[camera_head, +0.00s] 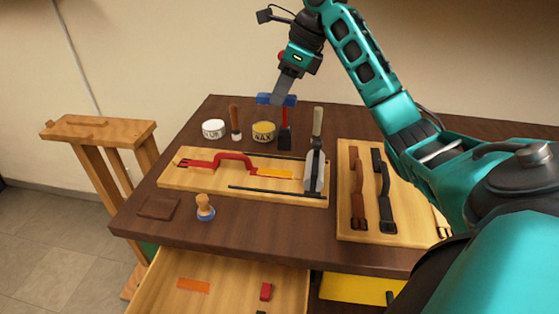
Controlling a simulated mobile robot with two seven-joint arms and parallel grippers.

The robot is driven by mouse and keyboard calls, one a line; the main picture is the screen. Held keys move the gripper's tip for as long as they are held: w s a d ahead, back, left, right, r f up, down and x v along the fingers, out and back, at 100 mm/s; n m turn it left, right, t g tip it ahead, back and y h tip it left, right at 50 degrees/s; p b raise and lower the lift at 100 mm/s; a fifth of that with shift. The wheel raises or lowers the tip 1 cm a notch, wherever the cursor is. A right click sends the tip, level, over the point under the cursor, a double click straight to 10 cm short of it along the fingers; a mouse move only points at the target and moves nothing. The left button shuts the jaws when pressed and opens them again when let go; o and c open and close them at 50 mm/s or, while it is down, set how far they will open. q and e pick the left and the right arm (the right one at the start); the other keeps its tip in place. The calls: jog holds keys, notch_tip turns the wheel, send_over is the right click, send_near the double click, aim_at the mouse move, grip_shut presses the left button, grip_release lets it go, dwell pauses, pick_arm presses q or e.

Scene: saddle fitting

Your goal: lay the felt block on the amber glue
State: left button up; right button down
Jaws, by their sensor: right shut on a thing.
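My right gripper (279,96) is in the air above the back of the table, its arm coming in from the right. It is shut on a small blue block (264,99), which I take for the felt block; the grey jaw covers its middle. The amber glue (275,172) shows as a flat orange-yellow strip on the light wooden board (185,182), at the right end of a red curved piece (222,159). The block is above and apart from the board. My left gripper is not in view.
A white tin (213,129), a yellow wax tin (263,132) and upright tools stand behind the board. A wooden-knobbed stamp (205,208) stands in front. Dark straps (383,180) lie on the right-hand board. A drawer (235,285) is open below.

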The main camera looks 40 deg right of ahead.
notch_tip(320, 180, down, 17)
dwell(0.4)
jog(key=shift+f, duration=0.6)
jog(key=c, duration=0.9)
grip_release()
jog(key=shift+f, duration=0.15)
jog(key=shift+o, duration=0.2)
jog(key=shift+r, duration=0.3)
jog(key=v, duration=1.3)
jog(key=shift+w, duration=0.2)
jog(key=shift+a, duration=0.15)
jog(key=shift+s, duration=0.1)
